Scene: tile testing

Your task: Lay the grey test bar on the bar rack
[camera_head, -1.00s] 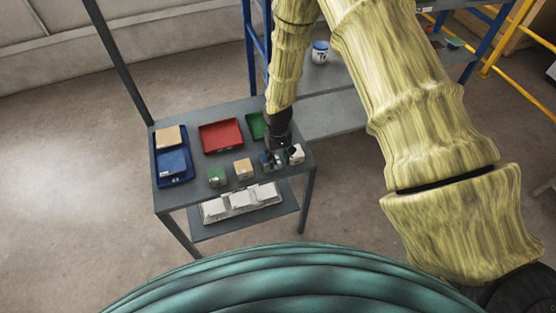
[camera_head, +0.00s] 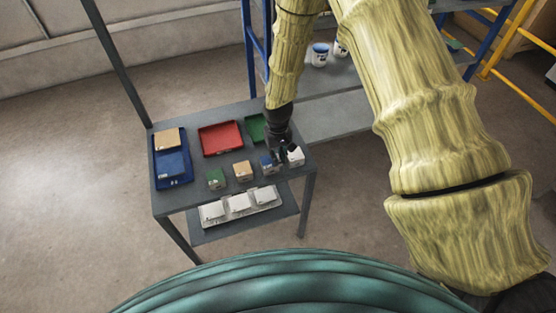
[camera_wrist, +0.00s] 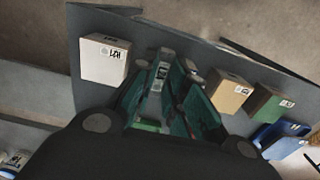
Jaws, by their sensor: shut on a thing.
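My gripper (camera_head: 284,150) is low over the front right part of the grey table, beside the blue block and the white block. In the wrist view its green fingers (camera_wrist: 168,90) are closed around a narrow grey piece with a pale label (camera_wrist: 160,72), which looks like the grey test bar. The fingers hide much of it, and it is too small to make out in the head view. I cannot tell for certain which thing is the bar rack. A pale tray (camera_head: 240,213) with several white pieces lies on the lower shelf.
Green (camera_head: 216,179), tan (camera_head: 243,170), blue (camera_head: 268,164) and white (camera_head: 295,156) blocks stand along the front edge. Behind are a blue tray (camera_head: 172,181), a red tray (camera_head: 221,138) and a green tray (camera_head: 256,128). A shelf (camera_head: 335,112) adjoins behind right.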

